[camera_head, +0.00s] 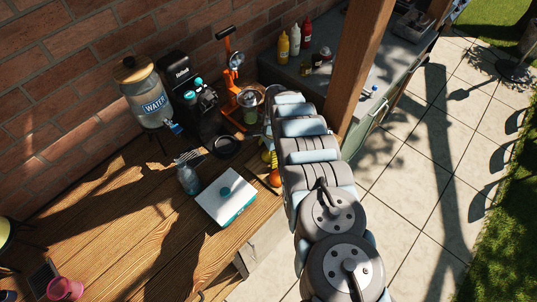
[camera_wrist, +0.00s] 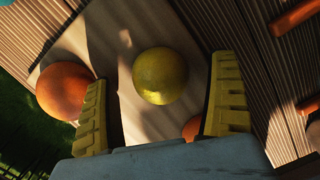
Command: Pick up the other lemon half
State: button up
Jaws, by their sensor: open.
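In the wrist view, a round yellow lemon piece (camera_wrist: 160,75) rests on a light board (camera_wrist: 115,35). Its cut face is not visible, so I cannot tell whether it is a half or whole. My gripper (camera_wrist: 160,95) is open, with its yellow ridged fingers on either side of the lemon piece and a gap on both sides. Nothing is held. In the head view, my arm hides most of the gripper, and a small yellow fruit (camera_head: 265,156) shows just left of the arm.
An orange (camera_wrist: 63,90) lies by the left finger, and another orange fruit (camera_wrist: 191,129) is partly hidden near the right finger. An orange citrus press (camera_head: 229,65), a dark pan (camera_head: 226,146) and a white-lidded box (camera_head: 226,196) stand nearby. The table's left part is mostly clear.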

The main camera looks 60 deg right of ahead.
aim_at(268, 153)
jog(key=c, duration=1.4)
jog(key=shift+o, duration=0.2)
jog(key=shift+r+p, duration=0.35)
jog(key=shift+r, duration=0.1)
notch_tip(268, 153, up, 4)
jog(key=p, duration=0.3)
jog(key=shift+s+a+f, duration=0.1)
jog(key=shift+a+f, duration=0.05)
jog(key=s+a+r+p, duration=0.1)
jog(key=p, duration=0.1)
jog(key=s+a+r+p, duration=0.1)
jog(key=r+p, duration=0.1)
jog(key=s+a+r+p, duration=0.1)
jog(key=p, duration=0.1)
jog(key=shift+s+a+r, duration=0.1)
jog(key=shift+r, duration=0.25)
jog(key=shift+c, duration=0.2)
jog(key=shift+s+a+r+p, duration=0.3)
jog(key=shift+s+a+p, duration=0.15)
jog(key=shift+s+a, duration=0.05)
jog(key=shift+s+a+r+p, duration=0.3)
jog(key=shift+s+a+p, duration=0.15)
jog(key=shift+s, duration=0.05)
